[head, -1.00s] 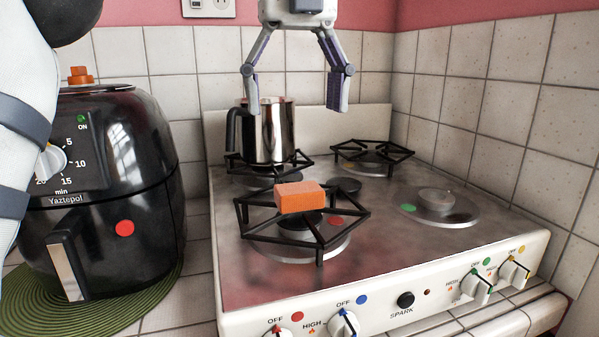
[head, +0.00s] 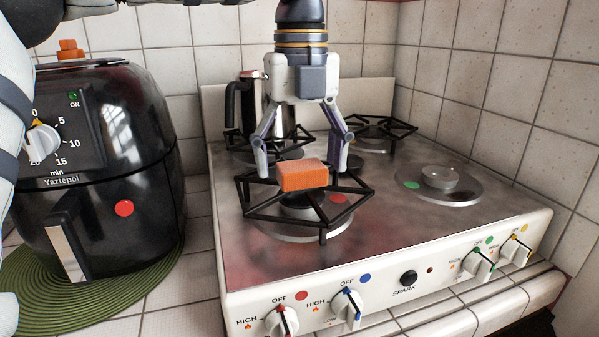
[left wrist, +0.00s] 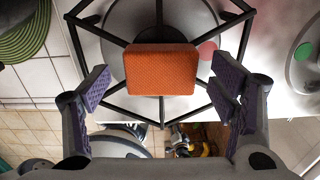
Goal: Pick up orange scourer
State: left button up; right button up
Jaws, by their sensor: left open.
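The orange scourer (head: 302,175) is a small block lying on the black pan support of the front left burner. My left gripper (head: 298,172) is open and points down, with its two fingers spread to the left and right of the scourer, apparently just behind it in the head view. In the left wrist view the scourer (left wrist: 161,69) lies ahead of the open purple-padded fingers (left wrist: 163,88), with clear gaps on both sides. Nothing is between the pads.
The pan support (head: 258,208) surrounds the scourer with raised black bars. A steel pot (head: 287,122) stands behind my gripper on the back left burner. A black air fryer (head: 105,170) stands left on a green mat (head: 150,285). The stove's right front is clear.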

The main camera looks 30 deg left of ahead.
aim_at(301, 166)
pick_arm(q)
jog(key=c, duration=0.9)
jog(key=shift+r, duration=0.35)
jog(key=r, duration=0.3)
jog(key=shift+s+d+r, duration=0.1)
jog(key=shift+s+d, duration=0.05)
jog(key=shift+s, duration=0.05)
jog(key=s+d+r, duration=0.1)
jog(key=s+r, duration=0.2)
jog(key=s, duration=0.1)
jog(key=s+d+r, duration=0.2)
jog(key=s+r, duration=0.1)
jog(key=s, duration=0.1)
jog(key=s+d+r, duration=0.1)
jog(key=s+r, duration=0.2)
jog(key=s, duration=0.1)
jog(key=shift+s+d, duration=0.35)
jog(key=shift+d, duration=0.05)
